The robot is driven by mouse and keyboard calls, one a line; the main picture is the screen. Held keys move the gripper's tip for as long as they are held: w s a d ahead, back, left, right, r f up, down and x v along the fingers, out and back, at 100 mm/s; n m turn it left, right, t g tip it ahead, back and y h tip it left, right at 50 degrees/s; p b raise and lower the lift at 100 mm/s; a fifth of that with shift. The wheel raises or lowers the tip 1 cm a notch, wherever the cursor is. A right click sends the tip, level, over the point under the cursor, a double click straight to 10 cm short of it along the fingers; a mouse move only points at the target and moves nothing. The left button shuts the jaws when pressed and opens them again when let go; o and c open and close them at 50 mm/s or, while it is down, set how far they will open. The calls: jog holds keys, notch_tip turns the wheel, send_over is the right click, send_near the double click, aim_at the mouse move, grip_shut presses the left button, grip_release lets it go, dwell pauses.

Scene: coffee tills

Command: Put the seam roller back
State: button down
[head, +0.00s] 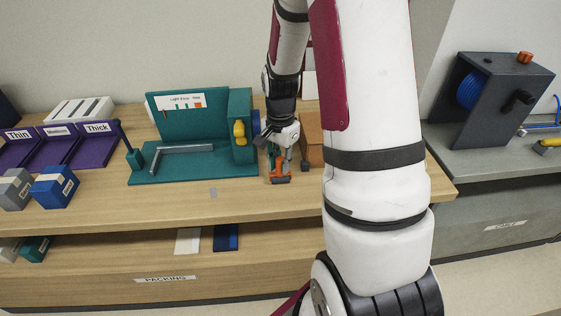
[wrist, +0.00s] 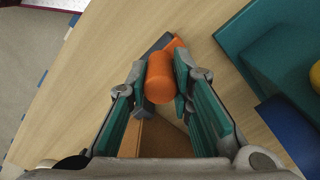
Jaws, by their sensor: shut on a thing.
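The seam roller shows in the wrist view as an orange cylindrical handle (wrist: 159,80) with a dark grey and orange part beyond it. My gripper (wrist: 160,92) is shut on the handle, with a green-lined finger on each side. In the head view my gripper (head: 279,160) points down at the packing bench, just right of the teal fixture. The orange of the roller (head: 279,173) shows at its fingertips, low over the bench top. I cannot tell whether the roller touches the wood. My arm hides part of the bench to the right.
The teal fixture (head: 150,171) with a yellow knob (head: 239,132) stands close left of the gripper. A brown block (head: 311,140) stands close right, partly behind my arm. Purple trays (head: 58,146) and small boxes lie far left. The front bench strip (head: 250,197) is mostly clear.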

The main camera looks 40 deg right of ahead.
jog(key=shift+f, duration=0.2)
jog(key=c, duration=1.4)
grip_release()
jog(key=shift+r, duration=0.1)
notch_tip(320, 180, up, 12)
jog(key=s+a+r+n+t, duration=0.2)
jog(key=s+a+r+n, duration=0.45)
jog(key=a+r, duration=0.4)
jog(key=s+a+n+t, duration=0.1)
jog(key=s+a+n, duration=0.1)
jog(key=s+n, duration=0.1)
jog(key=s+a+r+n+t, duration=0.1)
jog(key=s+a+n, duration=0.2)
jog(key=s+a+r+n, duration=0.1)
jog(key=s+a+n, duration=0.1)
jog(key=s+n, duration=0.1)
jog(key=shift+s+a+r+t, duration=0.1)
jog(key=shift+s+a+t, duration=0.05)
jog(key=shift+s+t, duration=0.25)
jog(key=shift+w, duration=0.1)
